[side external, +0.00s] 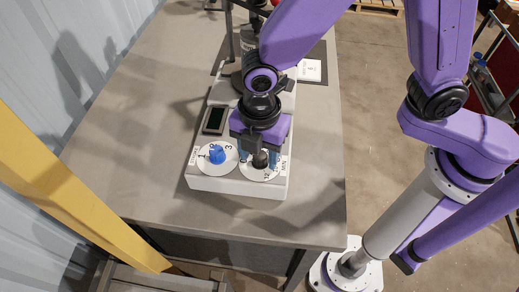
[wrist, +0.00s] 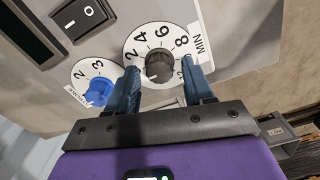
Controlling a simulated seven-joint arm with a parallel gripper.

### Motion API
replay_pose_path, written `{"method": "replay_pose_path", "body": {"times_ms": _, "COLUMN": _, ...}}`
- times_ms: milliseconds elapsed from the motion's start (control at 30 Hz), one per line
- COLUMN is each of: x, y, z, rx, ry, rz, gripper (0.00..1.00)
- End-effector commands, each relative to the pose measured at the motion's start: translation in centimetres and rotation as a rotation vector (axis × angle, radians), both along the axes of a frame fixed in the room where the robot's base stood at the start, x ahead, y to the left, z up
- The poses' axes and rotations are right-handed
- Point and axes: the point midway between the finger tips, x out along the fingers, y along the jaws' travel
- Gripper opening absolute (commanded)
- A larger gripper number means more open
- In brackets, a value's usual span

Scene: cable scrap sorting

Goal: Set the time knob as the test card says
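The dark time knob (wrist: 160,65) sits on a white round dial (wrist: 140,38) with numbers including 2, 4, 6 and 8, marked MIN. A pale mark shows on the knob's lower left; its exact reading is unclear. My gripper (wrist: 162,72) is open, with one blue finger on each side of the knob and visible gaps between. In the side external view my gripper (side external: 259,155) is low over the dark knob (side external: 261,159) and partly hides its dial.
A blue knob (wrist: 98,92) on a smaller dial stands close beside my left finger in the wrist view. The grey table (side external: 130,130) is clear to the left.

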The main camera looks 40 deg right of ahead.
Motion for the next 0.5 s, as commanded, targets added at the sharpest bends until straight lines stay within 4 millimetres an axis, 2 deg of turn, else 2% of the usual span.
{"method": "replay_pose_path", "body": {"times_ms": 33, "x": 0.00, "y": 0.01, "z": 0.02, "rx": 0.000, "ry": 0.000, "rz": 0.000, "gripper": 0.34}}
{"method": "replay_pose_path", "body": {"times_ms": 133, "x": 0.01, "y": 0.02, "z": 0.02, "rx": 0.000, "ry": 0.000, "rz": 0.000, "gripper": 0.01}}
{"method": "replay_pose_path", "body": {"times_ms": 500, "x": 0.05, "y": 0.03, "z": 0.05, "rx": 0.001, "ry": -0.001, "rz": -0.042, "gripper": 0.00}}
